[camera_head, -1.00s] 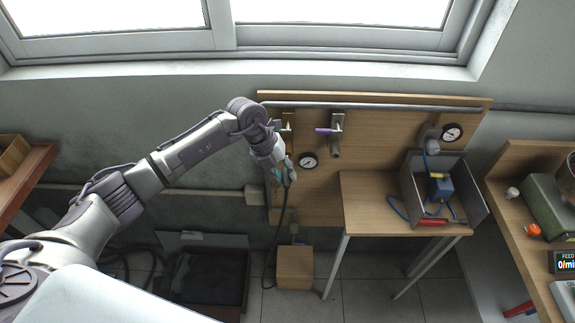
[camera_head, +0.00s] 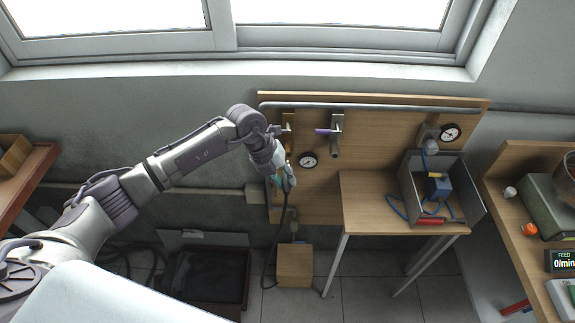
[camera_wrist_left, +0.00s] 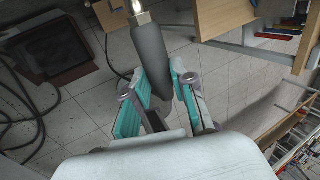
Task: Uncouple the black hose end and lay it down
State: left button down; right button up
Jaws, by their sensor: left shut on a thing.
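My left gripper (camera_head: 286,183) is in front of the left part of the wooden wall panel, below the left valve (camera_head: 286,128). In the left wrist view, its teal-padded fingers (camera_wrist_left: 160,92) are shut on the dark grey body of the black hose end (camera_wrist_left: 151,55). A metal fitting (camera_wrist_left: 139,17) sits at the far end of that body. The fitting's tip meets the picture edge, so I cannot tell whether it is joined to anything. The black hose (camera_head: 277,232) hangs from the gripper and curves down to the floor. My right gripper is not in view.
A small wooden box (camera_head: 295,266) stands on the floor below the panel (camera_head: 380,120). To the right is a wooden table (camera_head: 375,205) with a grey open housing and blue hose. A dark tray (camera_head: 208,275) lies on the floor at left. The table's left part is clear.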

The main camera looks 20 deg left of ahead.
pick_arm(q)
jog(key=shift+s, duration=0.1)
dwell(0.3)
jog(key=shift+s+d+r+p, duration=0.1)
jog(key=shift+s+d+p, duration=0.05)
jog(key=shift+s+p, duration=0.3)
jog(key=shift+s+d+p, duration=0.15)
jog(key=shift+s+p, duration=0.1)
jog(key=shift+s, duration=0.25)
jog(key=shift+s+d+p, duration=0.25)
jog(key=shift+s+p, duration=0.15)
jog(key=shift+s, duration=0.55)
